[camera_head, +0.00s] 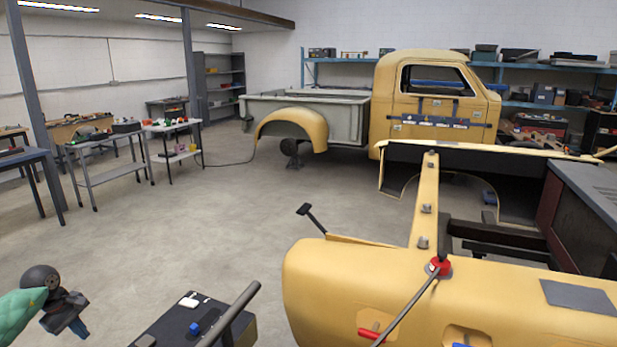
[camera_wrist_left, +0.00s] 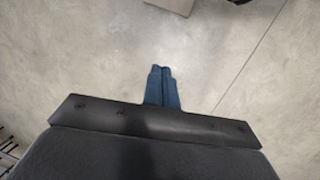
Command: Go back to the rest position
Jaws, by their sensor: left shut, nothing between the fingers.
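My left gripper (camera_head: 78,327) is at the lower left of the head view, at the end of my green-sleeved arm, above the bare floor. In the left wrist view its two blue fingers (camera_wrist_left: 162,86) lie side by side, shut, with nothing between them and only concrete floor beyond. My right gripper is not in view.
A yellow truck shell (camera_head: 432,75) stands at the back, with a yellow body part (camera_head: 345,280) close at right. A dark cart top (camera_head: 165,325) with small items is at the bottom middle. Workbenches (camera_head: 90,180) line the left. The floor (camera_head: 200,220) between is open.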

